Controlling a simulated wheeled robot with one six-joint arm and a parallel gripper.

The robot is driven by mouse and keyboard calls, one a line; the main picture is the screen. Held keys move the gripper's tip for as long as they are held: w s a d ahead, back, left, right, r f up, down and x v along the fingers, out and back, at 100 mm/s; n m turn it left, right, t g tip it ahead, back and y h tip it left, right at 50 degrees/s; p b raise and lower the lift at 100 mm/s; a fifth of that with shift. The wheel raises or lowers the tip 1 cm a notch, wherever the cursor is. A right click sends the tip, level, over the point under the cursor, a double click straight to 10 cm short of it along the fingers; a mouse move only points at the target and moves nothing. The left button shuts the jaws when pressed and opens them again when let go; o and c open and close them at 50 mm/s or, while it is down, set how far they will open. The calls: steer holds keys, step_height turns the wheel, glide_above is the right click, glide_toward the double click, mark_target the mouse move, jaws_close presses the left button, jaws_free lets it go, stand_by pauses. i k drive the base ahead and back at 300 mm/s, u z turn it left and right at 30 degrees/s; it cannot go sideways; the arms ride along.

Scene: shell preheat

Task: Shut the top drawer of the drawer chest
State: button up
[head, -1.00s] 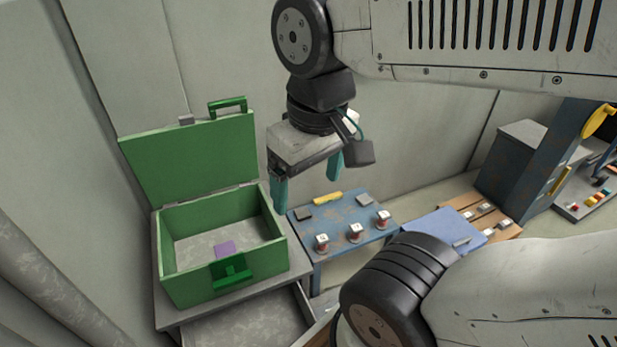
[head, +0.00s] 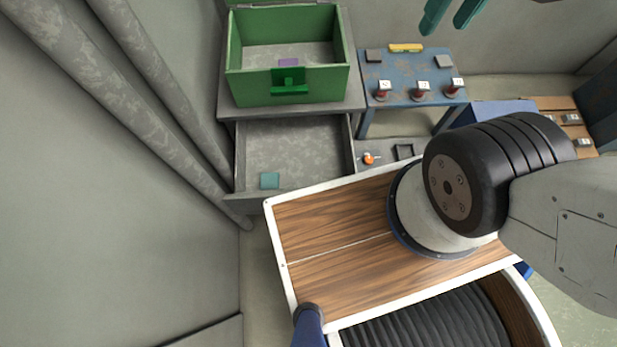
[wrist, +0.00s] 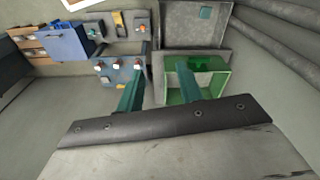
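The drawer chest (head: 352,85) is grey and stands against the wall with an open green box (head: 320,85) on top. Its top drawer (head: 300,150) is pulled out toward me, with a flat teal piece (head: 270,180) inside near the front left. My wooden base deck hides part of the drawer front (head: 245,197). The drawer also shows in the wrist view (wrist: 190,35), beyond the green box (wrist: 221,85). My gripper (head: 453,14) is open and empty at the top edge of the head view, right of the chest. Its teal fingers (wrist: 158,88) are spread in the wrist view.
A blue table (head: 400,75) with several red-based, white-topped pieces stands right of the chest. A grey surface (head: 385,150) with an orange item (head: 369,158) lies beside the drawer. My base deck is close to the drawer front. Grey pipes (head: 150,80) run along the left wall.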

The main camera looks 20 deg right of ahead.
mark_target(306, 152)
steer(key=u, duration=0.4)
steer(key=k, duration=1)
steer(key=z, duration=1.55)
steer(key=i, duration=0.95)
steer(key=u, duration=2)
